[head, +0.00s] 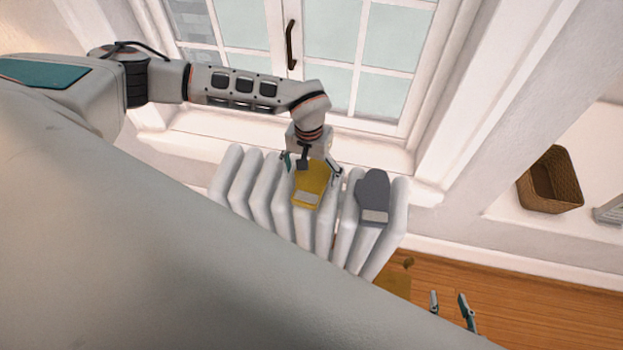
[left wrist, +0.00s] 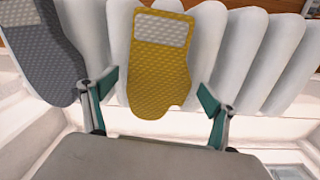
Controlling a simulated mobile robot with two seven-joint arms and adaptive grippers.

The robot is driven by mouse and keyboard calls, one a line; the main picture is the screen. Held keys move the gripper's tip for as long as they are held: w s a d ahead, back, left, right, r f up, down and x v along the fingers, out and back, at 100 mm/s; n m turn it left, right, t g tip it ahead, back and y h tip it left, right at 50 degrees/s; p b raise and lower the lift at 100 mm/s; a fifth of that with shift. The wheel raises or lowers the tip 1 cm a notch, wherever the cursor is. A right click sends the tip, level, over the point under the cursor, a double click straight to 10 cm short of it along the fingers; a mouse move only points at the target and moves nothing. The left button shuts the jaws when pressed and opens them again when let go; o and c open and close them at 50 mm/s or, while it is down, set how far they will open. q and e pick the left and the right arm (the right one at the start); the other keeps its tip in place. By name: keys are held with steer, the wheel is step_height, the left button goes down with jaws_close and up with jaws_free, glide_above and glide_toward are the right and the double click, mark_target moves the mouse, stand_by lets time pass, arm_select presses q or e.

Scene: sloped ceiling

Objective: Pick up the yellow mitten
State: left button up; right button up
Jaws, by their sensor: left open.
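The yellow mitten (head: 311,184) lies on top of the white radiator (head: 270,205) below the window. It has a pale cuff patch and also shows in the left wrist view (left wrist: 158,75). My left gripper (head: 312,168) is open above the mitten. In the left wrist view its two fingers (left wrist: 157,98) stand apart on either side of the mitten's rounded end, and nothing is held. Whether the fingers touch the mitten cannot be told. My right gripper (head: 451,307) shows low in the head view, with its two fingertips apart and nothing between them.
A grey mitten (head: 373,190) lies on the radiator just right of the yellow one; it shows at the left of the left wrist view (left wrist: 45,50). The window (head: 345,45) and its sill are close behind. A wicker basket (head: 550,181) sits in a niche at right.

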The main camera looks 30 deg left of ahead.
arm_select(q)
steer(key=c, duration=1.2)
